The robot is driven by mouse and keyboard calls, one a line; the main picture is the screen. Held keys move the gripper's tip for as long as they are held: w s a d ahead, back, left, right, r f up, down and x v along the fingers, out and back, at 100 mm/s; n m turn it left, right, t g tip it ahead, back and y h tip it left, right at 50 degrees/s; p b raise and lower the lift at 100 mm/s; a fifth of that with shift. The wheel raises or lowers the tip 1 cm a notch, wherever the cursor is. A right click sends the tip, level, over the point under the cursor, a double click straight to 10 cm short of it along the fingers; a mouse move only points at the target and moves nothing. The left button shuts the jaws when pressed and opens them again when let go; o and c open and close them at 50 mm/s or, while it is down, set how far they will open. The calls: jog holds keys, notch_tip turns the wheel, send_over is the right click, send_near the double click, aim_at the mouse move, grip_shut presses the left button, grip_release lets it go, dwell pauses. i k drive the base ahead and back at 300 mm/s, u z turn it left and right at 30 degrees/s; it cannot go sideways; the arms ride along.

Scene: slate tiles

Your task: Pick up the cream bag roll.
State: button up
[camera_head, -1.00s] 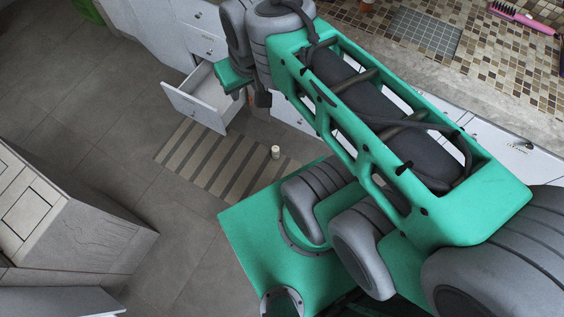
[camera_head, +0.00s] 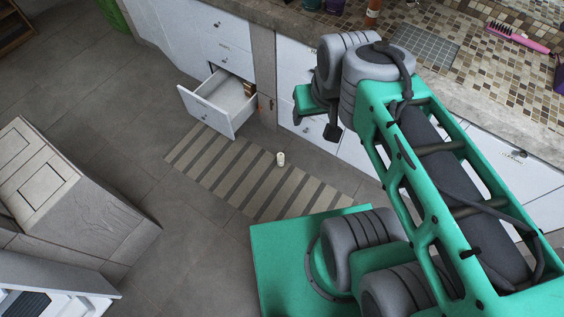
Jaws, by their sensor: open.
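The cream bag roll (camera_head: 281,158) is a small pale cylinder standing on the striped mat (camera_head: 236,172) on the floor. My gripper (camera_head: 320,118) is at the far end of my green and grey arm, to the right of the roll in the picture and apart from it. Its fingers show only small and partly; it is open and nothing shows between them. The roll is in full view.
An open white drawer (camera_head: 207,112) juts out over the mat's far left end. White cabinets (camera_head: 297,97) run under the tiled counter (camera_head: 440,75). A wooden-topped unit (camera_head: 85,205) stands at left. Grey floor (camera_head: 150,145) is clear between it and the mat.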

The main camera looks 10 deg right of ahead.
aim_at(281, 160)
jog(key=k, duration=0.3)
jog(key=u, duration=0.6)
jog(key=i, duration=1)
jog(key=u, duration=0.7)
